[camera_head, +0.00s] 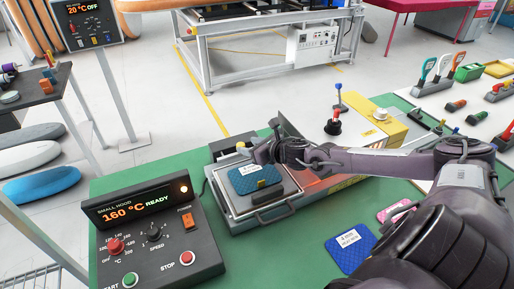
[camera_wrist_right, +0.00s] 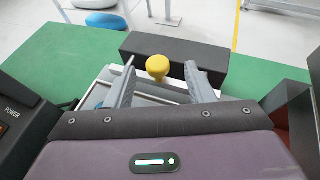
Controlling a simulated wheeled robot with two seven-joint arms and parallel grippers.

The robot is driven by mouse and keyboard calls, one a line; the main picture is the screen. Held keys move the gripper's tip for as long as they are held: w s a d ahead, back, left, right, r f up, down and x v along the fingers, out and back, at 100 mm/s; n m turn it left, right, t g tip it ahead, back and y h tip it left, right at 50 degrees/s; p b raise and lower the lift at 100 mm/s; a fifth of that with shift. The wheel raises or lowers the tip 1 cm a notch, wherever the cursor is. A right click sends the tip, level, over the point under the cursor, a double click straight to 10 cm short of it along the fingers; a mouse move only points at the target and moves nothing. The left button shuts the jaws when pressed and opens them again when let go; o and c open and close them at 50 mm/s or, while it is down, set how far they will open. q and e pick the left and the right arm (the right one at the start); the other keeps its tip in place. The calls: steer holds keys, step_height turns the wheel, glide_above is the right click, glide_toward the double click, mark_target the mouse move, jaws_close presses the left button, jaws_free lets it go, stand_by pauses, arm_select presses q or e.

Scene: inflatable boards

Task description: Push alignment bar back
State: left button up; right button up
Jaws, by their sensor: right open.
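The dark bar (camera_wrist_right: 190,52), which looks like the alignment bar, lies across the picture in the right wrist view. A yellow knob (camera_wrist_right: 158,66) stands in front of it, between my two grey fingers. My right gripper (camera_wrist_right: 161,78) is open with the fingers apart on either side of the knob. I cannot tell whether a finger touches the bar or the knob. In the head view my right gripper (camera_head: 264,153) is over the back of the small machine, and it hides much of the bar there. My left gripper is not in view.
A blue textured piece (camera_head: 250,179) lies on the machine's metal plate. A control box (camera_head: 150,238) reading 160 °C READY stands left on the green table (camera_head: 275,262). A blue labelled piece (camera_head: 350,254) and a pink one (camera_head: 394,211) lie to the right.

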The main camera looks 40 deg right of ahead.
steer(key=shift+v, duration=2.1)
